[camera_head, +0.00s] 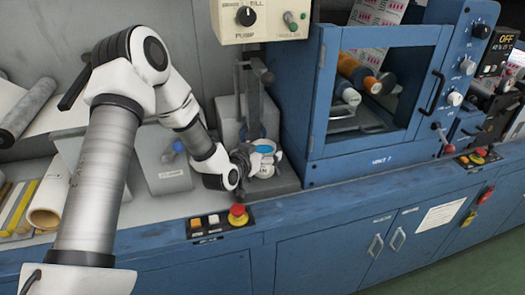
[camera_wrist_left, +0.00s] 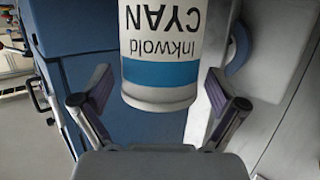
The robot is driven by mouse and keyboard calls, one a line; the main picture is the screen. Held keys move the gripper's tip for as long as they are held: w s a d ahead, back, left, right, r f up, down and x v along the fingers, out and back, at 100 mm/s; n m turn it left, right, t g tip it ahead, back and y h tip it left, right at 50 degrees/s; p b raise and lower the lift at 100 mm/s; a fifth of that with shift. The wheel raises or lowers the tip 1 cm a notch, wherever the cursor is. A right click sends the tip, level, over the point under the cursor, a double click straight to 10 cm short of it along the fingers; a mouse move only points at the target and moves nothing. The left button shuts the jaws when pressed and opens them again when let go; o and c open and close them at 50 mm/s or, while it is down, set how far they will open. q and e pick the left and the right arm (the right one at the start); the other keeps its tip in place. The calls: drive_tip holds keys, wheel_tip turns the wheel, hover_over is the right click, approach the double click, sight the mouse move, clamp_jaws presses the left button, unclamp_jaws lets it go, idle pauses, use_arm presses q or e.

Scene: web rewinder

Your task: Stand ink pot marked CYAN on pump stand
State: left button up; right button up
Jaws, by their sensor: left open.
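In the left wrist view the pot (camera_wrist_left: 160,52) appears upside down, reads "Inkwold CYAN" and has a blue band. My left gripper (camera_head: 249,158) is beside the pot, on its left. In the wrist view my left gripper (camera_wrist_left: 158,108) is open, its fingers spread to either side of the pot's near end with gaps visible. What lies under the pot is hidden. My right gripper is out of view.
A pump control box (camera_head: 260,18) hangs above the stand. A blue cabinet with a window (camera_head: 378,90) stands close on the right. A red stop button (camera_head: 238,214) is on the bench's front edge. Rolls (camera_head: 48,206) lie at the left.

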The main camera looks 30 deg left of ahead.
use_arm(q)
drive_tip(key=shift+r, duration=0.1)
drive_tip(key=shift+r, duration=0.2)
drive_tip(key=v, duration=1.2)
drive_tip(key=shift+d+f, duration=0.1)
idle(0.5)
